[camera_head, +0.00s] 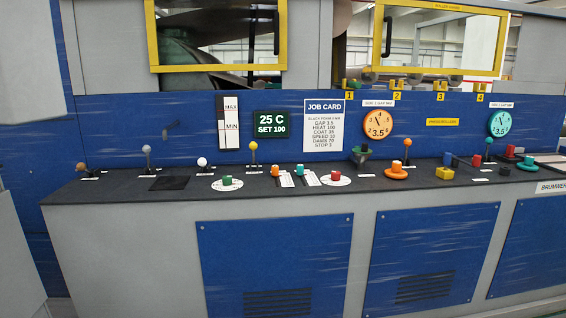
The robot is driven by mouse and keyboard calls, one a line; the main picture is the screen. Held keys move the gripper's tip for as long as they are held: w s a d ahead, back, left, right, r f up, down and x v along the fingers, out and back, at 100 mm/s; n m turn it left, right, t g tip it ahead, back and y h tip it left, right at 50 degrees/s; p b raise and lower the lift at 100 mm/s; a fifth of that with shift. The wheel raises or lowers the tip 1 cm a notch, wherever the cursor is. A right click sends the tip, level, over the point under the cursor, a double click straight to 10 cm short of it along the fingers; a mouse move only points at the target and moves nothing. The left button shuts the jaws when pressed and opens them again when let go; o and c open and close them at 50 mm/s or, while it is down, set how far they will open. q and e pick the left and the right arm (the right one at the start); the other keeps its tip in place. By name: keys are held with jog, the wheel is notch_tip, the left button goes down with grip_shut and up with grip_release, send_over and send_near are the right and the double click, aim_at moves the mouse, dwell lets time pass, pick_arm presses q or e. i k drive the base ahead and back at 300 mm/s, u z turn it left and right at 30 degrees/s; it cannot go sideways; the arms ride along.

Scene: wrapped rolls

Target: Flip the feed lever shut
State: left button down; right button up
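The blue and yellow ones stand about upright; the brown and white knobs sit low. Small white labels lie in front of them, too small to read, so I cannot tell which is the feed lever. Neither of my grippers is in view.
Coloured knobs fill the console's middle and right, including a green knob (227,181) and an orange knob (396,169). A job card (323,125), a "25 C SET 100" display (271,124) and two dials (378,122) are on the blue back panel. Yellow-framed windows (284,35) are above.

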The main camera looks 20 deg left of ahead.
aim_at(202, 162)
jog(key=z, duration=0.4)
jog(key=i, duration=1)
jog(key=u, duration=0.7)
jog(key=i, duration=0.95)
jog(key=u, duration=0.75)
